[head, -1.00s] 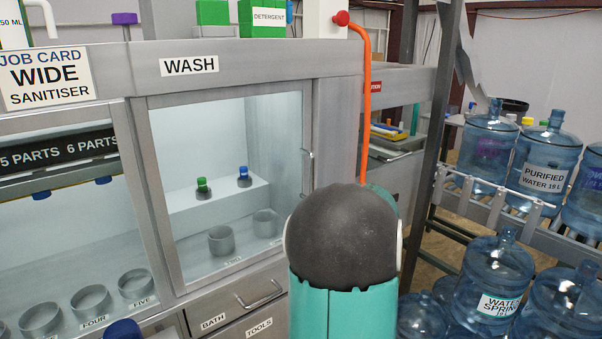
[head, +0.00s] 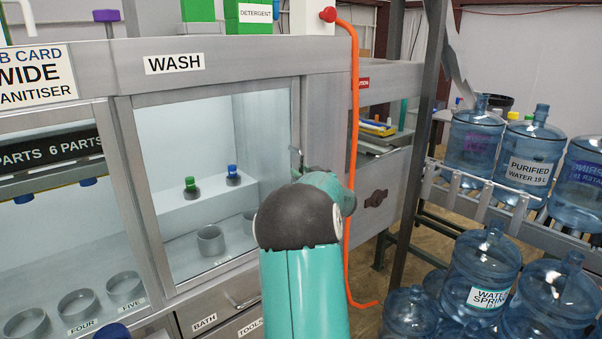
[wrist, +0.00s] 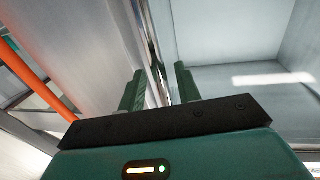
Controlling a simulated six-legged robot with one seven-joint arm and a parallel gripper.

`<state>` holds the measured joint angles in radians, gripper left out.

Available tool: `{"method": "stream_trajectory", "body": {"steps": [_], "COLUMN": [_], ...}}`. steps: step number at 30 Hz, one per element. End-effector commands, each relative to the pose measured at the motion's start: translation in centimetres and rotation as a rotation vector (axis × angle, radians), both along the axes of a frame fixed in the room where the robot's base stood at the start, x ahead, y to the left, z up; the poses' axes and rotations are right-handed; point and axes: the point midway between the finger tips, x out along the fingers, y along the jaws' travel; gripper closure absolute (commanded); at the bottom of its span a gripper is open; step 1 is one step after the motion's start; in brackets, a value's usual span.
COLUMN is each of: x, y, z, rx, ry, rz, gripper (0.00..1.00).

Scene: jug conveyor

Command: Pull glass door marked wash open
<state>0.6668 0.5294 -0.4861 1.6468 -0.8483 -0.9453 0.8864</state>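The glass door (head: 240,130) below the "WASH" label (head: 174,64) is a metal-framed pane and looks closed. Its slim vertical handle (head: 293,158) is at the right edge of the door, partly hidden by my arm in the head view. In the wrist view my gripper (wrist: 158,80) has its two green fingers apart, facing the door edge. A shiny vertical bar (wrist: 152,45), seemingly the handle, runs between the fingers; I cannot tell whether they touch it. In the head view my arm hides the fingers.
An orange hose (head: 354,150) hangs just right of my arm. Drawers marked "BATH" and "TOOLS" have a handle (head: 243,299) below the door. A dark post (head: 420,130) and racks of blue water jugs (head: 535,160) stand to the right. Cups and bottles sit behind the glass.

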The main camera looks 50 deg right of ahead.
Motion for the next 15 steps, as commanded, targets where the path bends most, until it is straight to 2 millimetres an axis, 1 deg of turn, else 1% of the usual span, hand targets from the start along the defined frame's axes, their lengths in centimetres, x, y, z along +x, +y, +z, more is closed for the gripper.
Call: {"method": "stream_trajectory", "body": {"steps": [1,4,11,12,14,15], "x": [0.54,1.02,1.11,1.1,1.09,1.09], "y": [-0.15,-0.36,-0.39,-0.39,-0.38,-0.38], "z": [-0.09,-0.05,-0.03,-0.03,-0.03,-0.03], "rx": [-0.001,0.0,0.0,0.0,0.0,0.0], "ry": [0.001,0.001,0.0,0.0,0.0,0.0], "rz": [0.001,0.0,0.0,0.0,0.0,0.0], "gripper": [0.67,0.67,0.67,0.71,0.82,0.9]}}
